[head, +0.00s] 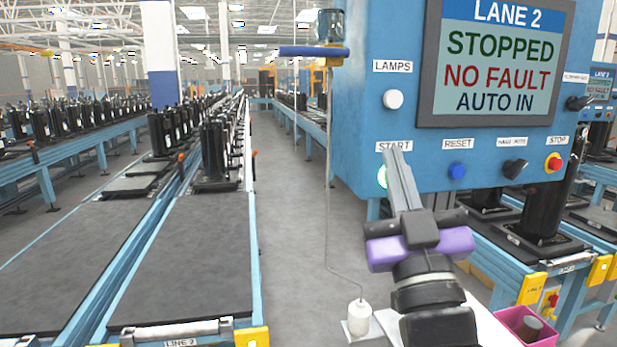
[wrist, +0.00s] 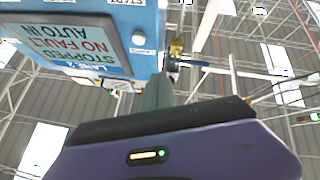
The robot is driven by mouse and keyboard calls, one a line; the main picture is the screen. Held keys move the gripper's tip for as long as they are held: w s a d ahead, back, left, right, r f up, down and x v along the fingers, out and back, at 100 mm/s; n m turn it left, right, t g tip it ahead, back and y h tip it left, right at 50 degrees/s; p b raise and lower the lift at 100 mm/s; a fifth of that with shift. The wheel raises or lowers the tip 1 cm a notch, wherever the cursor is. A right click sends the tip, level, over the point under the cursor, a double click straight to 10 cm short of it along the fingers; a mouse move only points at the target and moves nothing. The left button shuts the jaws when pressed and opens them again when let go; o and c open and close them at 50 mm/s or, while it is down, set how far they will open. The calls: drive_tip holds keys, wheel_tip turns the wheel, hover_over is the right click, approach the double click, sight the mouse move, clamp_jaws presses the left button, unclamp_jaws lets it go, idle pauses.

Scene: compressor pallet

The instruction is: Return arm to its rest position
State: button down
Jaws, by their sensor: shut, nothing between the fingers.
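My gripper (head: 394,152) is shut and empty, its grey fingers raised in front of the blue control panel (head: 480,165). In the wrist view my gripper (wrist: 163,80) points up toward the panel, which appears upside down there. The screen (head: 500,65) reads LANE 2, STOPPED, NO FAULT, AUTO IN. My purple wrist and dark arm extend down to the bottom edge.
A blue RESET button (head: 457,171), a black selector (head: 515,167) and a red STOP button (head: 554,162) sit right of START. A white weight (head: 359,318) hangs on a cord left of my arm. A pink bin (head: 524,325) stands lower right. The conveyor (head: 185,265) runs at left, with open aisle floor (head: 290,230) beside it.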

drive_tip(key=s+d+f+g, duration=0.1)
drive_tip(key=s+f, duration=0.3)
drive_tip(key=f, duration=0.3)
drive_tip(key=s+d+f+g+y, duration=0.1)
drive_tip(key=s+f, duration=0.4)
drive_tip(key=f, duration=0.2)
drive_tip(key=s+d+f+g, duration=0.1)
drive_tip(key=s+f, duration=0.3)
drive_tip(key=f, duration=0.4)
drive_tip(key=s+d+f+m+g+h, duration=0.1)
drive_tip(key=s+d+f+g, duration=0.1)
drive_tip(key=s+f, duration=0.4)
drive_tip(key=s+d+f+m+g+h, duration=0.1)
drive_tip(key=s+f+g, duration=0.2)
drive_tip(key=s, duration=0.9)
drive_tip(key=s+d+f+m+g, duration=0.1)
drive_tip(key=s+d+f+g, duration=0.1)
drive_tip(key=s+f, duration=0.7)
drive_tip(key=shift+s+d+f+m+g+h, duration=0.2)
drive_tip(key=shift+d+m+g+h, duration=0.1)
drive_tip(key=shift+d+g+h, duration=0.15)
drive_tip(key=shift+a+r, duration=0.1)
